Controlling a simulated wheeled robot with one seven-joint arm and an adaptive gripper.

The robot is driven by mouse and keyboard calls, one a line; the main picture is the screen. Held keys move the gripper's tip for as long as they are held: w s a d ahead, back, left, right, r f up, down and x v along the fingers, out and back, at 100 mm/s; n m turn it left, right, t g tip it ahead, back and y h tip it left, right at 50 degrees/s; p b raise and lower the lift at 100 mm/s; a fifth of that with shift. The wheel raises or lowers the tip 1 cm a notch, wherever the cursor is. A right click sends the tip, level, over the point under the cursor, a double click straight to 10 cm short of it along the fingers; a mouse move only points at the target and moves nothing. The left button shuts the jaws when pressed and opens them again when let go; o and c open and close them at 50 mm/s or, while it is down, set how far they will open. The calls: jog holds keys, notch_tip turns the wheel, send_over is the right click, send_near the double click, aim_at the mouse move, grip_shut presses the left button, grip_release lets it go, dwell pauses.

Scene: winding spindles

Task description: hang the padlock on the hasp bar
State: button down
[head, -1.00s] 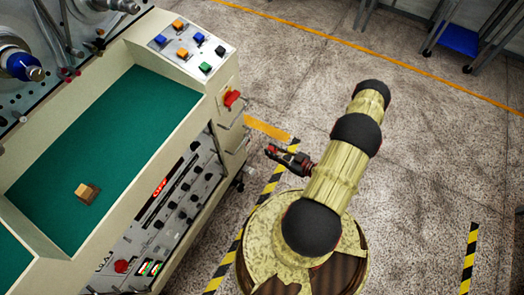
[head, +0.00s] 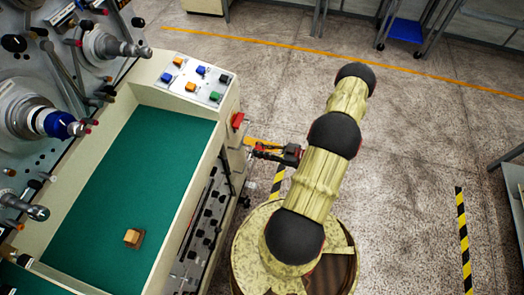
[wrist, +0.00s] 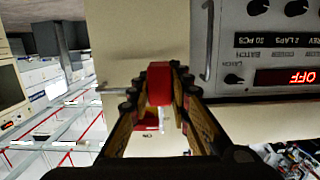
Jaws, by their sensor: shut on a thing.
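My gripper (wrist: 160,78) is shut on a small red block, which I take to be the padlock (wrist: 158,88). The fingers hide its sides, and I cannot make out its shackle. In the head view my gripper (head: 256,151) is beside the console's right end, below the red switch handle (head: 237,120). A thin metal rod (wrist: 112,90) stands out left of the fingertips in the wrist view, against the cream wall. It may be the hasp bar, but I cannot tell whether the padlock touches it. A red part on a white plate (wrist: 148,120) shows between the fingers.
The cream console (head: 180,118) has a green recessed top with a wooden block (head: 133,238) on it. Spindles (head: 115,47) stand at its left. A panel with an OFF display (wrist: 285,77) and handle (wrist: 208,40) is close right of my gripper. Open floor lies right.

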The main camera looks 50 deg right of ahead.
jog(key=shift+r+b+x, duration=0.2)
jog(key=shift+b+x, duration=0.2)
jog(key=shift+x, duration=0.9)
jog(key=shift+r+b+x, duration=0.2)
jog(key=shift+b+x, duration=0.25)
jog(key=shift+x, duration=0.85)
jog(key=shift+r+b+x, duration=0.2)
jog(key=shift+b+x, duration=0.2)
jog(key=shift+x, duration=0.9)
jog(key=shift+w+f+b, duration=0.15)
jog(key=shift+f+b, duration=0.2)
jog(key=shift+f, duration=0.5)
jog(key=c, duration=1.6)
grip_release()
jog(key=shift+o, duration=0.2)
jog(key=v, duration=1.2)
